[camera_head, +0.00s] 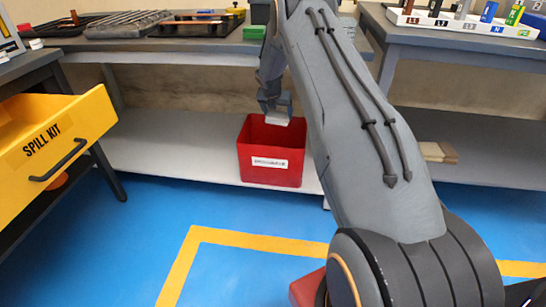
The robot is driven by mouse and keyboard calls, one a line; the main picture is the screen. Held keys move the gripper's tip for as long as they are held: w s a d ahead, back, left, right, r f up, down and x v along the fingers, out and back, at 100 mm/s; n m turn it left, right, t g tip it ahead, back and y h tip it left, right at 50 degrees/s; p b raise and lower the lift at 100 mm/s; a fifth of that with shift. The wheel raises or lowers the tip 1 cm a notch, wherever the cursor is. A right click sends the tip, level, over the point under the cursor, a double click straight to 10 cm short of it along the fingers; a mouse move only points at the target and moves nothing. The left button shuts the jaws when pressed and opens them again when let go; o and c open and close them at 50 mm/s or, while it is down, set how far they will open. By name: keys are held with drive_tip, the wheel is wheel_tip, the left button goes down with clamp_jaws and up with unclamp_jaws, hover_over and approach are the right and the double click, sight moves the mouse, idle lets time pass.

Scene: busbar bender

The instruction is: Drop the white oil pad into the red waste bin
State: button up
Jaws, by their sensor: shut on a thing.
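The red waste bin (262,172), with a white label on its front, stands on the pale lower shelf under the workbench. My gripper (277,112) points down over the bin's opening, near its rim. It is shut on the white oil pad (278,119), which shows as a small pale piece at the fingertips. Most of the pad is hidden or too small to make out.
An open yellow drawer (55,140) marked "SPILL KIT" juts out at the left. The workbench (170,56) above the bin carries trays and tools. A second bench (450,38) with a white parts tray (465,24) stands at the right. The blue floor (150,215) in front is clear.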

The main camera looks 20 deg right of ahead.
sight(276, 118)
drive_tip(key=shift+f+b, duration=1.75)
drive_tip(key=shift+f, duration=1.3)
drive_tip(key=o, duration=1.1)
drive_tip(key=shift+r, duration=0.1)
drive_tip(key=p+v, duration=0.2)
drive_tip(key=v, duration=0.5)
drive_tip(key=shift+s+a+r, duration=0.1)
drive_tip(key=shift+r, duration=0.25)
